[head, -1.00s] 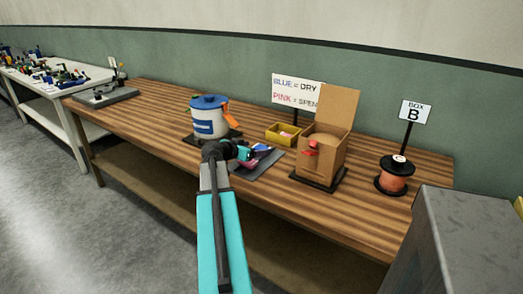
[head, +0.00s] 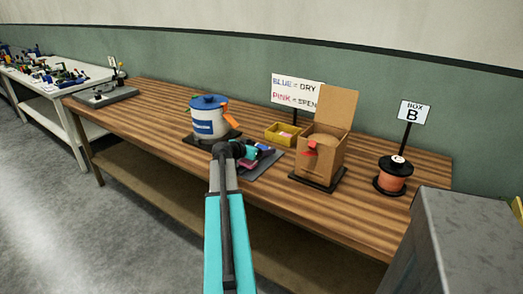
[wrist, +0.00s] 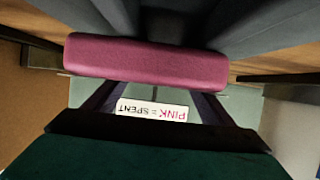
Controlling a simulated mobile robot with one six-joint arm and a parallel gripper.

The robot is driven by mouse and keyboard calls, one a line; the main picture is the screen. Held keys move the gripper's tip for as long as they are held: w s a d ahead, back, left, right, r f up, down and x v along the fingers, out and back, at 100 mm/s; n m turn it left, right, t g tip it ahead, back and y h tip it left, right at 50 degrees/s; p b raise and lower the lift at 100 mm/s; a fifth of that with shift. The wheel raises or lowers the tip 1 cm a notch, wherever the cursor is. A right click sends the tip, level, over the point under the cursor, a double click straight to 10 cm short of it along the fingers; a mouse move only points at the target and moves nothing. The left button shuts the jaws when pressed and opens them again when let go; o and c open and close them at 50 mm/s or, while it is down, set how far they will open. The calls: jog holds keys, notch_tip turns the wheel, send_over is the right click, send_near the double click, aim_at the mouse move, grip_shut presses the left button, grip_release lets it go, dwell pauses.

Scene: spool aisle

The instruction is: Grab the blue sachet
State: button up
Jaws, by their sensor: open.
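My gripper (head: 247,156) is open, low over the dark mat (head: 268,164) at the table's front edge, partly hidden behind my arm in the head view. A pink, rounded bar-like piece (wrist: 145,62) lies across the wrist view, close to the ends of my dark fingers (wrist: 158,92). I cannot tell whether it touches them.
A white tub with a blue lid (head: 208,116) stands left of the mat. A yellow tray (head: 284,134) and an open cardboard box (head: 320,155) with a red piece are to the right. A sign (head: 297,93) stands behind. An orange spool (head: 396,176) stands farther right.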

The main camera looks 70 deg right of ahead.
jog(key=shift+c, duration=0.3)
jog(key=c, duration=1.1)
jog(key=shift+r, duration=0.15)
jog(key=shift+r+b, duration=0.3)
jog(key=shift+r, duration=1.2)
jog(key=w+a, duration=0.1)
jog(key=a, duration=0.4)
jog(key=w+a+r+b, duration=0.1)
jog(key=a, duration=0.4)
jog(key=w+a+b, duration=0.1)
jog(key=a, duration=0.4)
jog(key=shift+w+a+r, duration=0.3)
jog(key=shift+w+r, duration=0.05)
